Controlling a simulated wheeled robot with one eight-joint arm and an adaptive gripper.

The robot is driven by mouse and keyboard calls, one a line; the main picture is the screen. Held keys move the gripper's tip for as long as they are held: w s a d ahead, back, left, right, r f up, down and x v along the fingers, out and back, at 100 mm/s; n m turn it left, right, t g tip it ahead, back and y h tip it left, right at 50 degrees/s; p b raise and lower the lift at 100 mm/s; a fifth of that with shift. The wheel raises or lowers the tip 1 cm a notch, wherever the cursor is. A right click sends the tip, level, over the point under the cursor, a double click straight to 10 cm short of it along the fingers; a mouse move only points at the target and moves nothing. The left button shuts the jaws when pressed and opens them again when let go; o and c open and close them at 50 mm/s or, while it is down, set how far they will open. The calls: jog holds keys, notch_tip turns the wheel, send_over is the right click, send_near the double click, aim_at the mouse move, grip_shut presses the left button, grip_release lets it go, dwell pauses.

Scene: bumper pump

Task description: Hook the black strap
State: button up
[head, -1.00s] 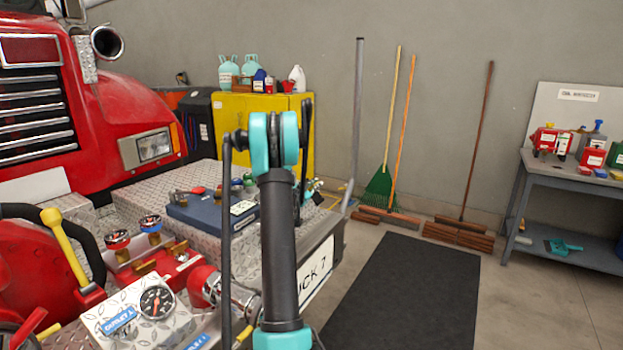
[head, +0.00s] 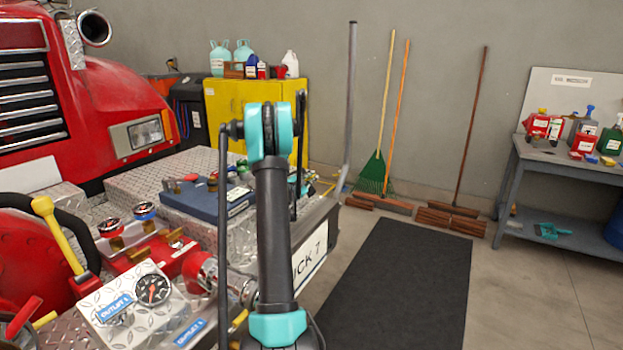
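I cannot make out a black strap for certain in the head view. A thick black curved band or hose (head: 84,240) loops beside the red pump part at the left; I cannot tell whether it is a strap. My arm, with teal joints and a black link, stands upright in the middle and covers part of the truck's bumper. My gripper is not visible.
The red truck's diamond-plate bumper (head: 130,185) carries a blue case (head: 195,203), a pressure gauge (head: 152,290) and valves. A yellow cabinet (head: 226,112) stands behind. A black mat (head: 400,270) lies on clear floor, right. A workbench (head: 560,168) stands far right.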

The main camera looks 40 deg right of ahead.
jog(key=o, duration=0.4)
jog(key=shift+v, duration=3.7)
jog(key=shift+c, duration=0.2)
